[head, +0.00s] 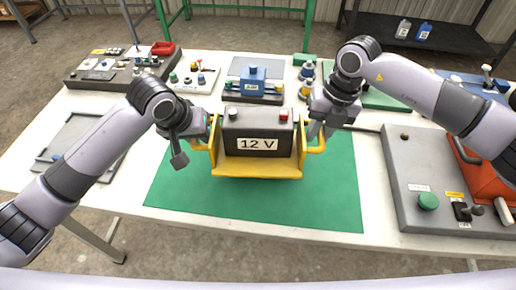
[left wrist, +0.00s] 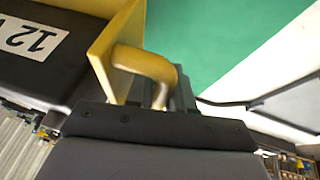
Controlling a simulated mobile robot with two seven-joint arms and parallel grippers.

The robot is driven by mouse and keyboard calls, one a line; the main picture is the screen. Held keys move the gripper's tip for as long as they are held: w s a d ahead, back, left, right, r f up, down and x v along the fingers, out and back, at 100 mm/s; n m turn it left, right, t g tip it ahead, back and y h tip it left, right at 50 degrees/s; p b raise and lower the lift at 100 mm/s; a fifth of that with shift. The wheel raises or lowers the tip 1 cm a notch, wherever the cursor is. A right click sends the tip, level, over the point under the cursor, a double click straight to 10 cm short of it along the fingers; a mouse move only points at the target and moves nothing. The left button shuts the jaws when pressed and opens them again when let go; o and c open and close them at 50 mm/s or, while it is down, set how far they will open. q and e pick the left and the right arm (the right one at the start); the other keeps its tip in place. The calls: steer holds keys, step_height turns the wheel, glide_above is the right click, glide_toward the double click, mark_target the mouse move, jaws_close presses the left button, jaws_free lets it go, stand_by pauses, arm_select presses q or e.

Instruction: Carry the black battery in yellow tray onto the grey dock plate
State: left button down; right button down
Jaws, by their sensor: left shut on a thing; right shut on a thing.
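The black battery (head: 258,130), labelled "12 V", sits upright in the yellow tray (head: 257,169) over the green mat. I cannot tell whether the tray touches the mat. My left gripper (head: 208,140) is shut on the tray's left handle. In the left wrist view that yellow handle (left wrist: 150,65) is between the jaws, partly hidden by the gripper, with the battery (left wrist: 40,60) beside it. My right gripper (head: 316,135) is shut on the tray's right handle. A flat grey plate with a raised edge (head: 78,140), seemingly the dock plate, lies at the left, partly behind my left arm.
The green mat (head: 300,206) is bare in front of the tray. A blue device (head: 252,82) stands close behind the battery. A grey panel with a green button (head: 410,185) is at the right. A board with a red bin (head: 125,67) is at the back left.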

arm_select(q)
steer(key=shift+r, duration=0.25)
arm_select(e)
steer(key=shift+r, duration=0.2)
